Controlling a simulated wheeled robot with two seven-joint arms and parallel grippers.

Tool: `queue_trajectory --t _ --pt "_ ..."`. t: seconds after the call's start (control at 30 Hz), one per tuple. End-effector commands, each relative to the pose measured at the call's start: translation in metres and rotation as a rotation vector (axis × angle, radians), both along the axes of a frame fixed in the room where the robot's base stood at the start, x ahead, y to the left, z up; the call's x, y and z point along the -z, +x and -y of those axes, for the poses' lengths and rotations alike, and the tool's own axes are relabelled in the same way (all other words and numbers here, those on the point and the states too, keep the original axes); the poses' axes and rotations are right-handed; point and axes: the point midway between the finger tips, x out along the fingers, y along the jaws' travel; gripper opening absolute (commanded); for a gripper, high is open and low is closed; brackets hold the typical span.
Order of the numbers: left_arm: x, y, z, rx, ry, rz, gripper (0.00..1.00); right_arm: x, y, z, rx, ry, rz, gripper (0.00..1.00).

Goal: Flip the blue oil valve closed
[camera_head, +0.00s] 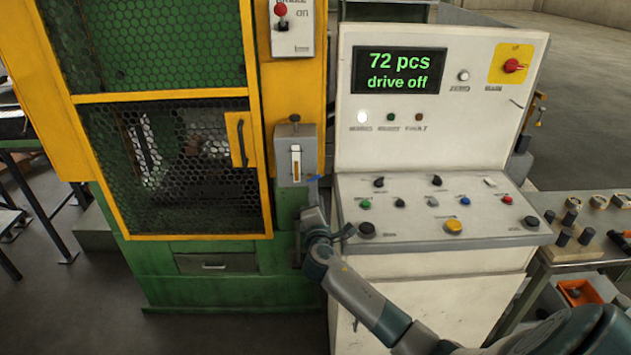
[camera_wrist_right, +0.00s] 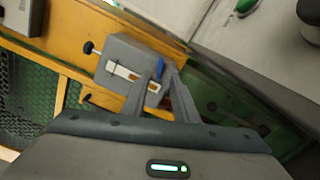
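The blue valve handle (camera_head: 313,178) is a small lever low on the right side of the grey oil unit (camera_head: 296,160), which has a sight gauge on its front. In the right wrist view the blue handle (camera_wrist_right: 161,67) shows right at my right gripper's fingertips (camera_wrist_right: 165,72). The two fingers converge toward their tips, and I cannot tell whether they touch the handle or are shut. In the head view my right gripper (camera_head: 313,205) is below the handle, partly hidden by its own wrist. My left gripper is not in view.
The control console (camera_head: 440,205), with knobs and buttons, stands close to the right of my right gripper. A mesh door (camera_head: 175,165) in a yellow frame is to the left of the oil unit. A side table (camera_head: 590,225) with several small parts is at the right.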

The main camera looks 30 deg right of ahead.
Motion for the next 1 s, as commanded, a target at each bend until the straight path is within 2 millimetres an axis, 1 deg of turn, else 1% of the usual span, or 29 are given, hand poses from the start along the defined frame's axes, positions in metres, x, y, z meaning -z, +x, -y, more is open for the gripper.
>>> queue_trajectory --t 0.03,0.2,0.43,0.6,0.93,0.97,1.0 --pt "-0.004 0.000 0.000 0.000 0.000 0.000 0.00 -0.003 0.008 0.005 0.002 -0.001 0.000 0.27" --pt "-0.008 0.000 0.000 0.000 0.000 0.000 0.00 -0.002 0.030 0.019 0.002 -0.002 0.000 0.27" --pt "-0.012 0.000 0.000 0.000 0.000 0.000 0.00 -0.001 0.052 0.031 0.000 -0.001 -0.001 0.27" --pt "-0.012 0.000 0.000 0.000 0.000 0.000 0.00 0.000 0.059 0.036 0.000 0.000 -0.001 0.27" --pt "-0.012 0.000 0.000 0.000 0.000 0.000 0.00 0.000 0.060 0.037 0.000 0.001 0.001 0.27" --pt "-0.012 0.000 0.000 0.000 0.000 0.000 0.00 0.000 0.060 0.037 0.000 0.001 0.001 0.22" --pt "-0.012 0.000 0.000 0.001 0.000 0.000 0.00 0.000 0.060 0.037 0.000 0.001 0.001 0.12"
